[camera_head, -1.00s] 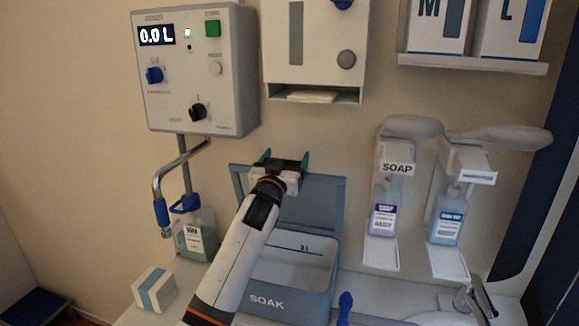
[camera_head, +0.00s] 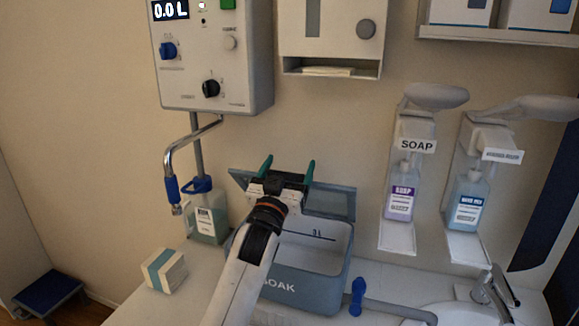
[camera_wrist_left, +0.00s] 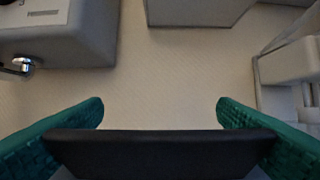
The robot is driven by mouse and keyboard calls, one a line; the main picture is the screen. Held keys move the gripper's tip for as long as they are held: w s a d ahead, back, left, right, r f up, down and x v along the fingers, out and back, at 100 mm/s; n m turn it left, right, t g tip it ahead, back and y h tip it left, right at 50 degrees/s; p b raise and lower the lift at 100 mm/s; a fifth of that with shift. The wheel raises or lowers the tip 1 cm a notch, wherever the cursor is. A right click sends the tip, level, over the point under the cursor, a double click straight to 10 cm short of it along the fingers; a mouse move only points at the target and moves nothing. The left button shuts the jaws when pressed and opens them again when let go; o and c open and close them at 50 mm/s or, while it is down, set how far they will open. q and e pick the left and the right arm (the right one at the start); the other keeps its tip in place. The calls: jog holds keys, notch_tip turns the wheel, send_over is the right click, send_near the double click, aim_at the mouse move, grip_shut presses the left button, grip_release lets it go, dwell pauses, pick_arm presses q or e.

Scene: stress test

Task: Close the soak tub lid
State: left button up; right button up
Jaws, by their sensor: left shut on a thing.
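The soak tub (camera_head: 322,292) is a blue-grey open box with a pale inside, on the counter in the head view. Its blue-grey lid (camera_head: 334,202) stands open at the tub's back, tilted over its rear. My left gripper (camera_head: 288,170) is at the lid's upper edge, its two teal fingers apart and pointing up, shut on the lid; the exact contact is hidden. In the left wrist view, the fingers (camera_wrist_left: 160,115) stand at either side of a dark bar, with the wall beyond. My arm covers the tub's front left. My right gripper is not in view.
A control box (camera_head: 215,60) and a paper dispenser (camera_head: 333,35) hang above. A bottle (camera_head: 208,222) and a small carton (camera_head: 162,271) stand left of the tub. Soap dispensers (camera_head: 408,180) hang at the right, above a sink with a tap (camera_head: 492,290).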

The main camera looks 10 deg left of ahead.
pick_arm(q)
jog(key=o, duration=1.1)
jog(key=shift+r, duration=0.1)
jog(key=shift+o, duration=1)
jog(key=shift+s, duration=0.15)
jog(key=shift+s+a+f, duration=0.1)
jog(key=shift+s+f, duration=0.2)
jog(key=shift+s, duration=0.1)
jog(key=b+v, duration=0.3)
jog(key=v, duration=0.8)
jog(key=shift+s+r, duration=0.15)
jog(key=shift+a, duration=0.1)
